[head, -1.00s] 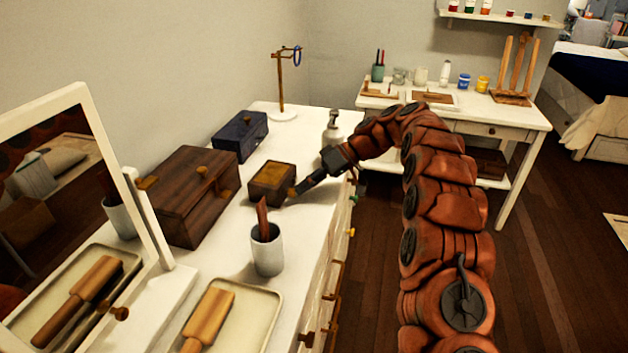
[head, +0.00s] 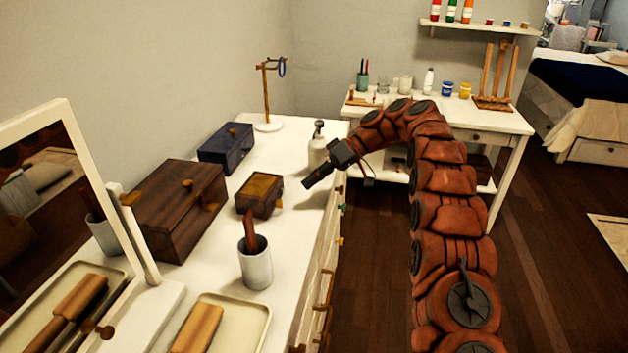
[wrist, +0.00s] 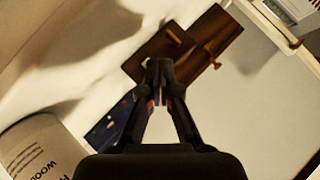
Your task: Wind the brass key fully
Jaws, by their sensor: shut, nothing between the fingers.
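The small wooden box (head: 258,196) with a yellowish-brown top stands on the white dresser. A small brass-coloured piece, apparently the key (head: 281,183), sticks out from its right side. How far it is turned cannot be told. My gripper (head: 307,185) is just right of the key, above the dresser's right edge, with a small gap between them. Its fingers are shut and empty. In the wrist view the fingertips (wrist: 160,70) meet in front of brown wooden boxes (wrist: 162,48); the key cannot be made out surely there.
A white bottle (head: 318,150) stands close behind my gripper. A dark blue box (head: 226,147), a large wooden chest (head: 180,210), a grey-white cup (head: 256,267), a mirror (head: 70,115) and a tray (head: 245,318) share the dresser. Open floor lies to the right.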

